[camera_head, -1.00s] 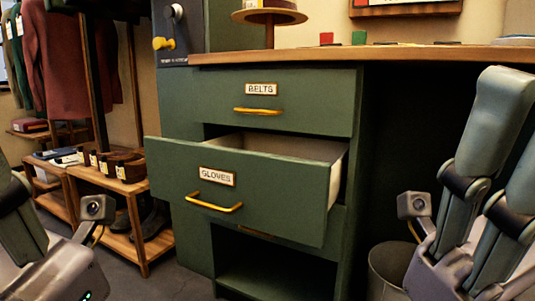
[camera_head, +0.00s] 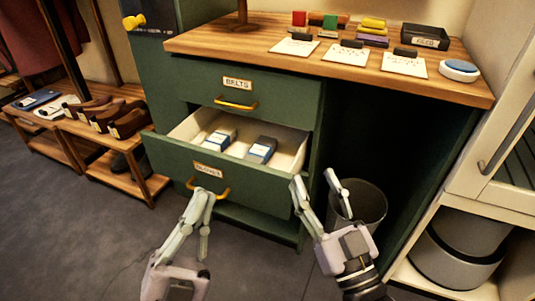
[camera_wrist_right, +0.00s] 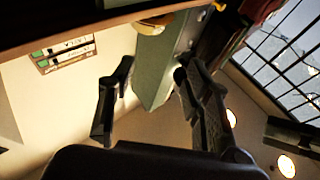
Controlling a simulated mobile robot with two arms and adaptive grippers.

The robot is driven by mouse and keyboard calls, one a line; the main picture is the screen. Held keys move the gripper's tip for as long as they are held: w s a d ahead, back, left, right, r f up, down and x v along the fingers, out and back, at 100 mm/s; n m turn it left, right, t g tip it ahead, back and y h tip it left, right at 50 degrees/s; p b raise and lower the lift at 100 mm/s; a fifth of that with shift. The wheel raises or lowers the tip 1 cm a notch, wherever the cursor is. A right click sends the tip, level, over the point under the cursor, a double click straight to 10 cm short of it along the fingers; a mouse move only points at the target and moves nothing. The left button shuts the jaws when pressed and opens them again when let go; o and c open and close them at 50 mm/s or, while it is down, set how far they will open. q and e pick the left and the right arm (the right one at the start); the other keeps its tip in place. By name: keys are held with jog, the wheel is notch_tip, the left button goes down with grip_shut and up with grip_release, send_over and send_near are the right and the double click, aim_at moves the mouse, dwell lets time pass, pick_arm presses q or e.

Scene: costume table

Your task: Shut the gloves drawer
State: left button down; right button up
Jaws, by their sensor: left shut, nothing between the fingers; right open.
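The green gloves drawer (camera_head: 245,183) is pulled out of the cabinet in the head view, below the shut belts drawer (camera_head: 255,90). Its brass handle (camera_head: 224,192) is on the front panel, under a label. Two small boxes, a blue-and-white one (camera_head: 219,139) and a grey-blue one (camera_head: 261,150), lie inside. My left gripper (camera_head: 204,192) is shut and empty, its fingertips in front of the drawer's front at the handle; I cannot tell whether they touch. My right gripper (camera_head: 313,180) is open and empty, right of the drawer's front corner. Its fingers also show in the right wrist view (camera_wrist_right: 153,72).
A grey bin (camera_head: 362,203) stands under the wooden tabletop (camera_head: 300,60), just behind my right gripper. A low shoe rack (camera_head: 130,182) stands left of the cabinet. A white cabinet (camera_head: 490,160) is at the right. The floor in front is clear.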

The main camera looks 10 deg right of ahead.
pick_arm(q)
jog(key=w+d+f+m+g+y+p, duration=0.2)
jog(key=d+f+m+g, duration=0.1)
pick_arm(e)
notch_tip(320, 180, down, 11)
jog(key=d+g+h+p, duration=0.1)
jog(key=d+g+h, duration=0.15)
jog(key=g, duration=0.55)
jog(key=s+d+f+g+h+p, duration=0.2)
jog(key=s+d+f+g+p, duration=0.1)
jog(key=s+f+g, duration=0.45)
pick_arm(q)
jog(key=m+g+y+b, duration=0.1)
jog(key=m+g+y, duration=0.25)
jog(key=m, duration=0.25)
send_near(273, 174)
jog(key=b+x, duration=0.1)
jog(key=x, duration=0.5)
jog(key=shift+w+d, duration=0.2)
jog(key=shift+w, duration=0.05)
jog(key=shift+w+d, duration=0.1)
jog(key=shift+w, duration=0.15)
pick_arm(e)
jog(key=w+a+r+t+y, duration=0.1)
jog(key=w+a+r+t, duration=0.2)
jog(key=w+r+t, duration=0.3)
jog(key=shift+w+a+r+t+y, duration=0.25)
jog(key=shift+w+r+t+y, duration=0.15)
jog(key=shift+r+t, duration=0.3)
jog(key=shift+f, duration=0.1)
